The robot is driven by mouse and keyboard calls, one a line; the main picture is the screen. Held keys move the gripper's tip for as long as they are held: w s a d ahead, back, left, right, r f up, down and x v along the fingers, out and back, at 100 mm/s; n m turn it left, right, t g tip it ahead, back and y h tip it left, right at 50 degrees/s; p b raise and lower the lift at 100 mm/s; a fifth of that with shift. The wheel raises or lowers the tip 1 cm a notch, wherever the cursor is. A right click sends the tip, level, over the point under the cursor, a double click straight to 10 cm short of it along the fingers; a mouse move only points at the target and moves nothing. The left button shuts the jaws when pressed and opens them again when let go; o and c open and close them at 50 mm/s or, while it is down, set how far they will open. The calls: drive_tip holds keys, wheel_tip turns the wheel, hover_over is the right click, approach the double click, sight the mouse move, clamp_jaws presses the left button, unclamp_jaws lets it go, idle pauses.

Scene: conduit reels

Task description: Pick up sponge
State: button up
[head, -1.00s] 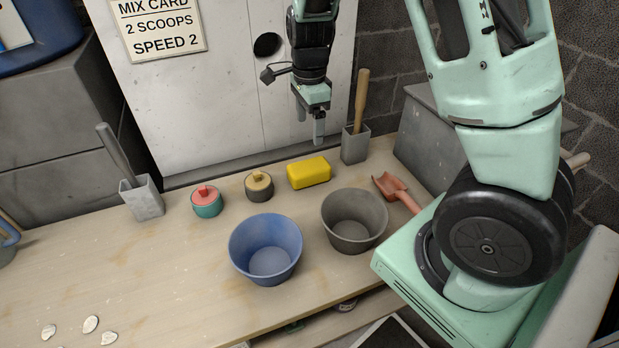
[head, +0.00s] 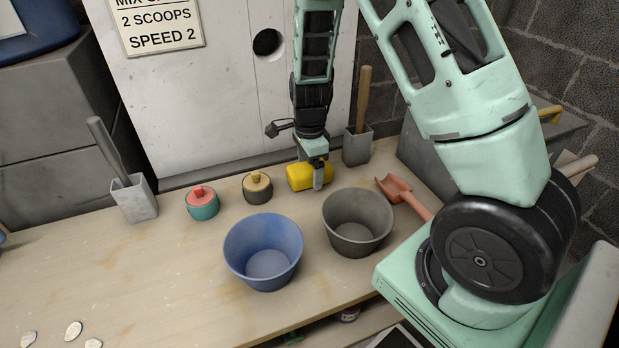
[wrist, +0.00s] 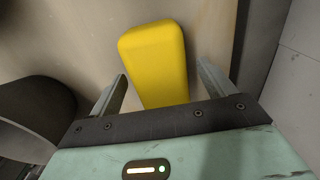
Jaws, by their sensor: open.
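The yellow sponge (head: 302,176) lies on the wooden bench near the wall panel, between the yellow-lidded pot and a grey holder. My gripper (head: 312,181) is down at the sponge in the head view and partly covers its right end. In the wrist view the sponge (wrist: 155,62) lies ahead of and between the two spread fingers of my gripper (wrist: 162,90), with its near end hidden behind the gripper body. The jaws are open, with a gap showing on each side of the sponge.
A grey bucket (head: 357,240) and a blue bucket (head: 236,258) stand in front of the sponge. A dark pot with a yellow lid (head: 257,190) and a teal pot (head: 203,208) are to the left. A grey holder (head: 357,150) and a red scoop (head: 405,196) are to the right.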

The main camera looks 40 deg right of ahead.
drive_tip(key=shift+f, duration=0.1)
drive_tip(key=c, duration=1.1)
drive_tip(key=shift+c, duration=0.2)
wheel_tip(320, 180, up, 10)
drive_tip(key=p, duration=0.3)
